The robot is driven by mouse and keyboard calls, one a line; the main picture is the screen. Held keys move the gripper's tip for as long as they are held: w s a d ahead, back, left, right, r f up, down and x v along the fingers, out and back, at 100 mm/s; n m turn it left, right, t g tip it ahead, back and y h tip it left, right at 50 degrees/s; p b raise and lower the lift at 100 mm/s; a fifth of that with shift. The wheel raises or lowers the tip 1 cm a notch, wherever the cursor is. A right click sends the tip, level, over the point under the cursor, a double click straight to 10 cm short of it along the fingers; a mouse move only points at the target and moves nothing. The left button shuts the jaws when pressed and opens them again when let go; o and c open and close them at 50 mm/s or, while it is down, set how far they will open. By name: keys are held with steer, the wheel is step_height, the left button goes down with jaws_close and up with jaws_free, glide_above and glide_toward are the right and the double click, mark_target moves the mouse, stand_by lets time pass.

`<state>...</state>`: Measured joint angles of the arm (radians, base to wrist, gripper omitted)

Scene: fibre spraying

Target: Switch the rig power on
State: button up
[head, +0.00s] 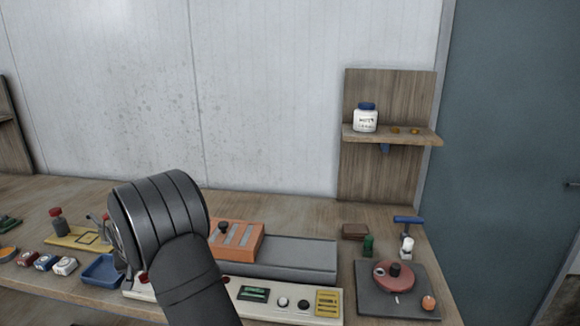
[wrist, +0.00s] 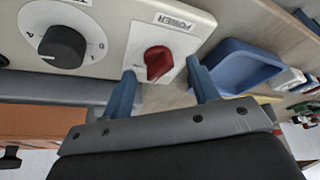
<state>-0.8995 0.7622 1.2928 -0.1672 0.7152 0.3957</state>
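The rig's cream control panel (head: 262,308) lies along the front of the bench, partly hidden by my arm in the head view. In the wrist view a red rotary knob (wrist: 158,62) sits on a white plate under a label reading POWER (wrist: 174,22). A bit of red also shows beside my arm in the head view (head: 143,278). My gripper (wrist: 161,67) is open, its two blue fingers apart with the red knob between their tips in the picture. I cannot tell whether either finger touches it. The gripper is hidden behind my arm in the head view.
A black dial (wrist: 62,46) stands left of the knob in the wrist view, and a blue tray (wrist: 238,66) to the right. An orange block (head: 238,239) and grey rail (head: 295,258) lie behind the panel. A turntable unit (head: 375,303) stands right.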

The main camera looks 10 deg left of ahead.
steer(key=shift+w+d+r+m, duration=0.15)
steer(key=shift+w+d+r, duration=0.05)
steer(key=shift+w+r, duration=0.35)
steer(key=shift+w+d+r+m, duration=0.15)
steer(key=shift+w+d+r, duration=0.05)
steer(key=shift+w+r, duration=0.35)
steer(key=s+d+r+n+g+y, duration=0.1)
steer(key=s+d+r+n, duration=0.2)
steer(key=r, duration=0.4)
steer(key=s+d+r+n+g+y, duration=0.1)
steer(key=d+r+n, duration=0.2)
steer(key=r+n, duration=0.3)
steer(key=shift+m, duration=0.5)
steer(key=x, duration=1.6)
steer(key=shift+a+f, duration=0.2)
steer(key=shift+f, duration=0.1)
steer(key=c, duration=1)
